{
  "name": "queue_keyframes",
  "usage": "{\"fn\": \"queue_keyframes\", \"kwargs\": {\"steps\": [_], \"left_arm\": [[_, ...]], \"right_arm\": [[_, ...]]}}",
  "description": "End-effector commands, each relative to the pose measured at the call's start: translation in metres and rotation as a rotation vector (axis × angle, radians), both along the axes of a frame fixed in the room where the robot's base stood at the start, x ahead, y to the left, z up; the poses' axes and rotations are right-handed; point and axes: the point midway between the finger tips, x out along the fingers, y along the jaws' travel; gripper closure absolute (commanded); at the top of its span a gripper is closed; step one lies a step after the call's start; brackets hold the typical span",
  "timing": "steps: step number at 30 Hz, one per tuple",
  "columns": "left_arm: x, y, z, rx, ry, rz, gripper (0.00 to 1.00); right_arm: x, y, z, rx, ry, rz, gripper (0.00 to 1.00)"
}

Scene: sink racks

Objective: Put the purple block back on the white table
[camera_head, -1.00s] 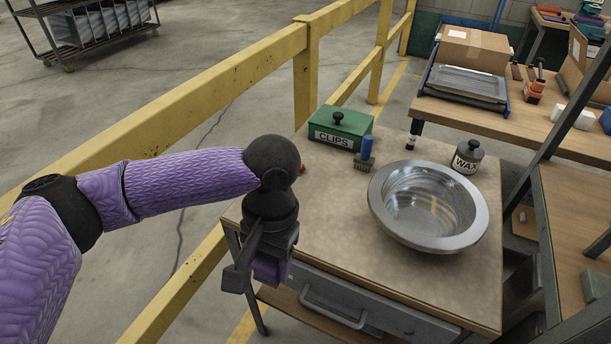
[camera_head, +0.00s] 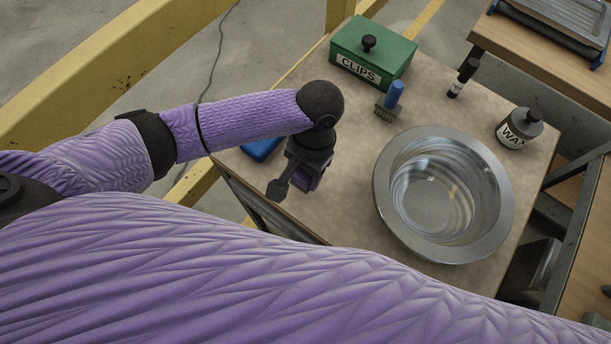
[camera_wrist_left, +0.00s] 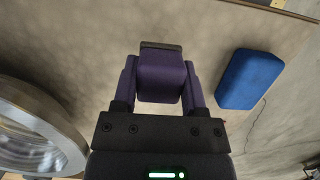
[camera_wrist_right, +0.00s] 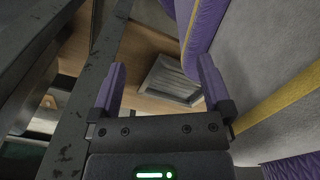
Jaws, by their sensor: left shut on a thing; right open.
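The purple block (camera_wrist_left: 160,78) is between the fingers of my left gripper (camera_wrist_left: 160,88) in the left wrist view, held on both sides. Beige tabletop shows behind it. I cannot tell whether the block touches the surface. In the head view my left gripper (camera_head: 306,180) points down over the near-left part of the pale-topped table (camera_head: 345,200), and the block is mostly hidden by the gripper. My right gripper (camera_wrist_right: 160,85) is open and empty in the right wrist view, away from the tabletop. In the head view I cannot see its fingers.
A blue block (camera_head: 262,148) lies by the table's left edge, close to my left gripper. A metal bowl (camera_head: 443,195) fills the right side. A green clips box (camera_head: 372,55), a brush (camera_head: 390,102) and a wax jar (camera_head: 519,128) stand farther back. A yellow rail (camera_head: 100,70) runs left.

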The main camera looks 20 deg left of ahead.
Motion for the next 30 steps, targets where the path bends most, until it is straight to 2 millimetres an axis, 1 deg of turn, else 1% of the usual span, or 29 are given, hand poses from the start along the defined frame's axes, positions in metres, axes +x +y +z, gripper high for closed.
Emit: {"fn": "queue_keyframes", "kwargs": {"steps": [1, 4, 6, 11, 15, 16, 17, 18, 20, 21, 28, 30], "left_arm": [[0.0, 0.0, -0.01, 0.002, 0.002, 0.001, 1.0], [0.0, 0.001, -0.03, 0.002, 0.002, 0.0, 1.0], [0.0, 0.0, -0.039, 0.001, 0.001, 0.0, 1.0], [0.0, 0.0, -0.035, 0.001, -0.001, 0.0, 1.0], [0.0, 0.0, -0.038, 0.001, 0.0, 0.001, 1.0], [0.0, 0.001, -0.038, 0.001, 0.0, 0.001, 0.41], [0.0, 0.001, -0.038, 0.001, 0.0, 0.001, 0.35], [0.0, 0.001, -0.038, 0.001, 0.0, 0.001, 0.26], [0.0, 0.001, -0.038, 0.001, -0.001, 0.001, 0.14], [0.0, 0.001, -0.038, 0.001, -0.001, 0.001, 0.1], [0.0, 0.001, -0.037, 0.001, -0.001, 0.001, 0.1], [0.001, 0.0, -0.032, 0.0, -0.003, 0.0, 0.1]], "right_arm": [[-0.001, 0.0, -0.006, 0.0, 0.002, 0.0, 0.0], [-0.002, -0.001, -0.017, -0.001, 0.005, -0.001, 0.0], [-0.002, -0.002, -0.02, -0.002, 0.006, -0.001, 0.0], [-0.001, -0.003, -0.017, -0.004, 0.003, -0.001, 0.0], [-0.001, -0.003, -0.017, -0.004, 0.003, -0.001, 0.0], [-0.001, -0.004, -0.017, -0.004, 0.003, -0.001, 0.0], [-0.001, -0.004, -0.017, -0.005, 0.003, -0.001, 0.0], [-0.001, -0.004, -0.017, -0.005, 0.003, -0.001, 0.0], [-0.001, -0.004, -0.017, -0.005, 0.003, -0.001, 0.0], [-0.001, -0.004, -0.017, -0.005, 0.003, -0.001, 0.0], [-0.001, -0.004, -0.017, -0.005, 0.003, -0.001, 0.0], [-0.001, -0.004, -0.015, -0.006, 0.002, -0.001, 0.0]]}}
